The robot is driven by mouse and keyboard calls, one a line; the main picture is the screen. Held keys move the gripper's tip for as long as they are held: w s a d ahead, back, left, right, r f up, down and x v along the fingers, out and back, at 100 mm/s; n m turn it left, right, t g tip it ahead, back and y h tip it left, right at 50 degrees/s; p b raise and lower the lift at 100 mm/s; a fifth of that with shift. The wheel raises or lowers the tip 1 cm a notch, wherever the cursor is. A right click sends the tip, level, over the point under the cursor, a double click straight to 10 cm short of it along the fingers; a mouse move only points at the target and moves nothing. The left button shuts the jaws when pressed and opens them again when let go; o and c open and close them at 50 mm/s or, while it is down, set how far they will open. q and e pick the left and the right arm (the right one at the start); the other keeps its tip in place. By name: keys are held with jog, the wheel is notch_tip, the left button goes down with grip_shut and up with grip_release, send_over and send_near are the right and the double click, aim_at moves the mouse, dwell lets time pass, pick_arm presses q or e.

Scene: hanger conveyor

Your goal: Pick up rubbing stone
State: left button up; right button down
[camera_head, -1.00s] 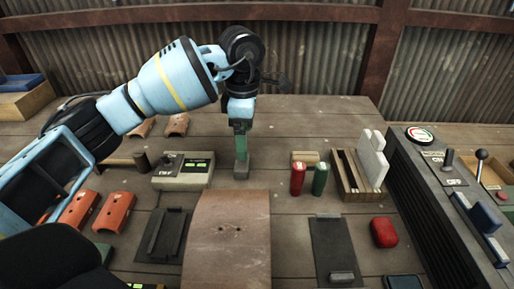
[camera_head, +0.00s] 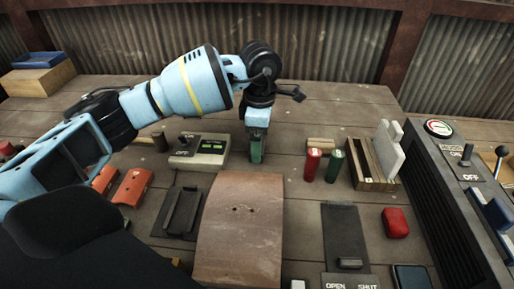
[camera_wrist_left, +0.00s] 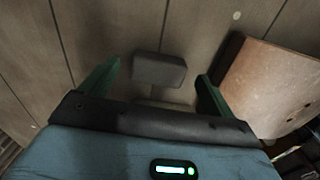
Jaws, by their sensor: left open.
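A small dark grey block (camera_wrist_left: 158,70), which looks like the rubbing stone, lies on the wooden table in the left wrist view. My left gripper (camera_wrist_left: 159,72) is open, with its green fingers on either side of the block in that view and a gap on each side. I cannot tell whether the fingers reach down to its height. In the head view my left gripper (camera_head: 256,154) points down at the table, just behind the brown curved plate; the block is hidden there. My right gripper is not in view.
The brown plate (camera_head: 240,232) lies just in front of the gripper. A control box (camera_head: 200,152) stands close on its left. Red (camera_head: 312,165) and green (camera_head: 334,166) cylinders and a wooden rack (camera_head: 370,170) stand to the right. The table behind is mostly clear.

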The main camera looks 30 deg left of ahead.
pick_arm(q)
jog(key=shift+f, duration=0.85)
jog(key=c, duration=1.2)
jog(key=shift+o, duration=0.2)
jog(key=shift+r, duration=0.15)
notch_tip(320, 180, up, 10)
